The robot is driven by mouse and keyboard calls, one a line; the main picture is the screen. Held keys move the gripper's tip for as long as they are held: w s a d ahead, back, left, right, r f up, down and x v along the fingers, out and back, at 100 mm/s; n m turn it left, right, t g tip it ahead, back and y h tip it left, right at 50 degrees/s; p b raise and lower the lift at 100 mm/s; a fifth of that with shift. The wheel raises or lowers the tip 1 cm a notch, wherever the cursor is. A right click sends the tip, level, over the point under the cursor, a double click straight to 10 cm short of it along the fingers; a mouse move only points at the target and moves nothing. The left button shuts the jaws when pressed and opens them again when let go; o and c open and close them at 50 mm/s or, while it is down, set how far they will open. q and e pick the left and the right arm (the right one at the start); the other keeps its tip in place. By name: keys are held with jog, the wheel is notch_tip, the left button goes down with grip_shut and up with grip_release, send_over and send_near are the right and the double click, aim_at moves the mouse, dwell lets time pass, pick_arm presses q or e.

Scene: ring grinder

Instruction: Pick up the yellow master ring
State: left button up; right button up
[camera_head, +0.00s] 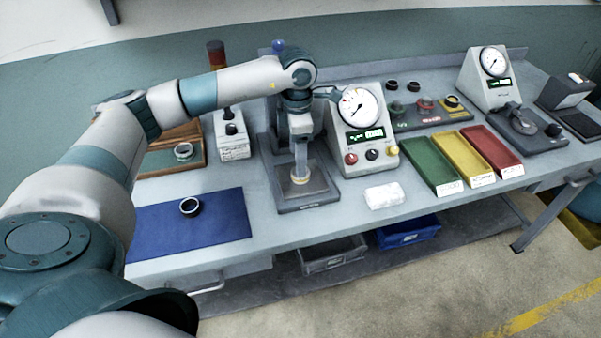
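A ring on the yellow pad (452,102) at the right end of the coloured rack looks like the yellow master ring; it is small and its own colour is hard to tell. My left arm comes in from the left, and its wrist is over the grey machine (309,195) at mid-bench, well left of that ring. I cannot separate my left gripper's fingers from the machine parts behind. A pale tan ring-like piece (301,179) sits on the machine's base, below a light metal post. My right gripper is not in view.
A dial gauge (361,135) stands between the machine and the rack. Green (432,163), yellow (463,155) and red (492,150) trays lie in front of the rack. A white block (384,196) lies near the front edge.

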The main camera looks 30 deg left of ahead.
pick_arm(q)
jog(key=shift+w+d+f+p, duration=0.15)
jog(key=shift+d+f+p, duration=0.05)
jog(key=shift+f+p, duration=0.65)
jog(key=f+p, duration=0.1)
jog(key=f, duration=0.1)
jog(key=shift+w+d+f+p, duration=0.1)
jog(key=shift+w+f+p, duration=0.1)
jog(key=shift+f+p, duration=0.15)
jog(key=shift+f, duration=0.4)
jog(key=shift+c, duration=0.5)
jog(key=c, duration=1.2)
jog(key=shift+r, duration=0.2)
